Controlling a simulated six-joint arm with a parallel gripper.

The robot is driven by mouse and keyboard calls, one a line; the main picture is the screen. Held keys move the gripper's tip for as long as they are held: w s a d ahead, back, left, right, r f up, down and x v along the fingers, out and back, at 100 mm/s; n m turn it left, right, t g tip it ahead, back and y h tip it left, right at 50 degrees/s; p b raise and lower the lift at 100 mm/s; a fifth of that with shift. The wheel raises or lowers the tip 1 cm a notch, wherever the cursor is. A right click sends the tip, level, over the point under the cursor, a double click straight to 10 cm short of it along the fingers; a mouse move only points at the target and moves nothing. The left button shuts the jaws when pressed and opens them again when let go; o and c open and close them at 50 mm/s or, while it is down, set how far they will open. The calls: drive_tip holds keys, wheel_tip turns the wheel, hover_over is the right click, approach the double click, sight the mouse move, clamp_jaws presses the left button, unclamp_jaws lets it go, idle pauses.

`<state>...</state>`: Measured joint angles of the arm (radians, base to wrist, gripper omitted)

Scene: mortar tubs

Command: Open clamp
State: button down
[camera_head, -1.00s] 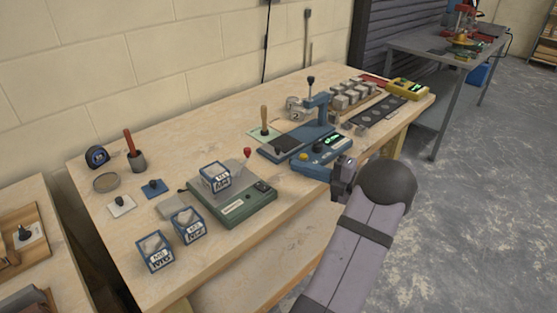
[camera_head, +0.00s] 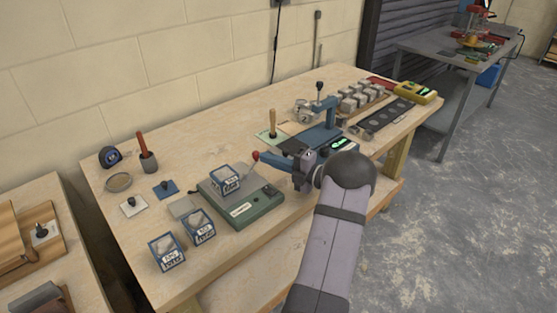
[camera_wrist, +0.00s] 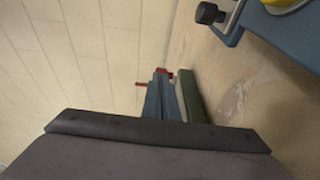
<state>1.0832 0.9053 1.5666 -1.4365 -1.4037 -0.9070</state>
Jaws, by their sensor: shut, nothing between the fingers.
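The likely clamp is the green-based device (camera_head: 245,210), with a short lever topped by a red knob (camera_head: 255,155) at its back right corner. The lever stands up, leaning slightly. A blue-and-white labelled tub (camera_head: 225,180) sits on the device. My gripper (camera_head: 268,158) is shut and empty, its tips pointing left close beside the red knob. In the wrist view the blue fingers (camera_wrist: 158,100) run toward a red piece (camera_wrist: 163,72), with the green base (camera_wrist: 190,95) beside them. I cannot tell whether they touch the knob.
Two labelled tubs (camera_head: 168,252) stand at the front left. The blue press (camera_head: 322,130) stands behind my gripper, partly hidden by it. Grey cubes (camera_head: 360,97) and a yellow meter (camera_head: 415,92) lie at the far right. The bench's left back holds a tape measure (camera_head: 110,157).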

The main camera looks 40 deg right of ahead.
sight(257, 153)
drive_tip(key=shift+w+f+b, duration=0.1)
drive_tip(key=shift+w+b, duration=0.4)
drive_tip(key=shift+b, duration=0.2)
drive_tip(key=shift+w+f+b, duration=0.15)
drive_tip(key=shift+w+b, duration=0.2)
drive_tip(key=shift+b, duration=0.35)
drive_tip(key=w+b, duration=0.1)
drive_tip(key=b, duration=0.1)
drive_tip(key=shift+w+b, duration=0.35)
drive_tip(key=b+x, duration=0.2)
drive_tip(key=shift+b, duration=0.3)
drive_tip(key=shift+w+a+r+b, duration=0.25)
drive_tip(key=shift+w+a+b, duration=0.1)
drive_tip(key=shift+w+b, duration=0.3)
idle(0.8)
drive_tip(key=shift+b+v, duration=0.55)
drive_tip(key=shift+v, duration=3.1)
